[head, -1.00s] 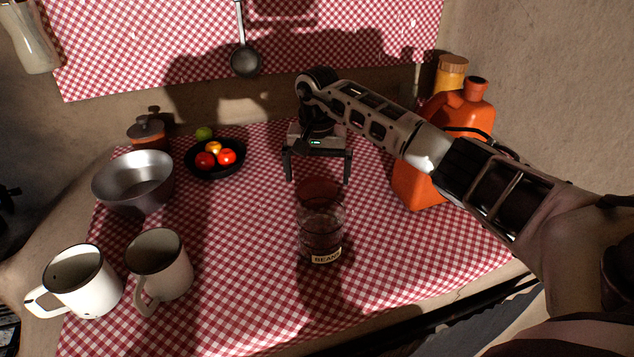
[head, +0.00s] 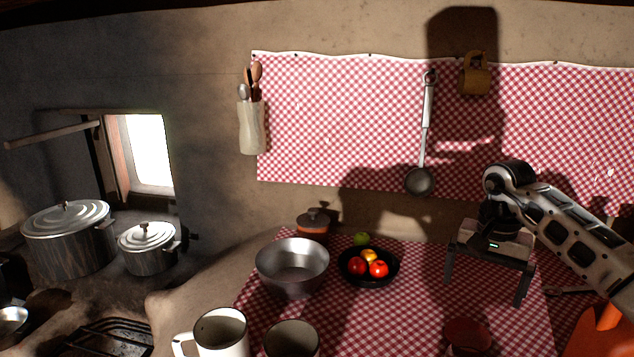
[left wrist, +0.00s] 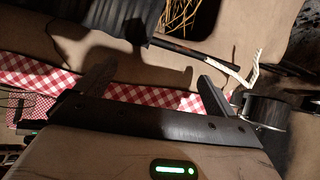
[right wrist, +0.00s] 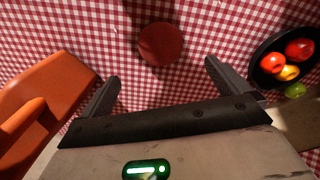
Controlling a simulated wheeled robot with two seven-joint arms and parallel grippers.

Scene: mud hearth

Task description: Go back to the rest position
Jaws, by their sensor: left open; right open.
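My right gripper (head: 485,275) is open and empty above the checked cloth, right of the bowl of fruit in the head view. In the right wrist view its two fingers (right wrist: 162,85) stand apart, with the round reddish jar lid (right wrist: 160,43) beyond them and nothing between them. In the head view the jar's top (head: 467,335) shows at the bottom edge, and the rest of it is cut off. My left gripper shows only in the left wrist view (left wrist: 150,85), open and empty, with the cloth's edge beyond it.
A black bowl of fruit (head: 392,279), a metal bowl (head: 292,268) and two mugs (head: 222,332) stand on the cloth. An orange jug (right wrist: 35,105) is at the right. Lidded pots (head: 68,240) stand at the far left. A ladle (head: 421,180) hangs on the wall.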

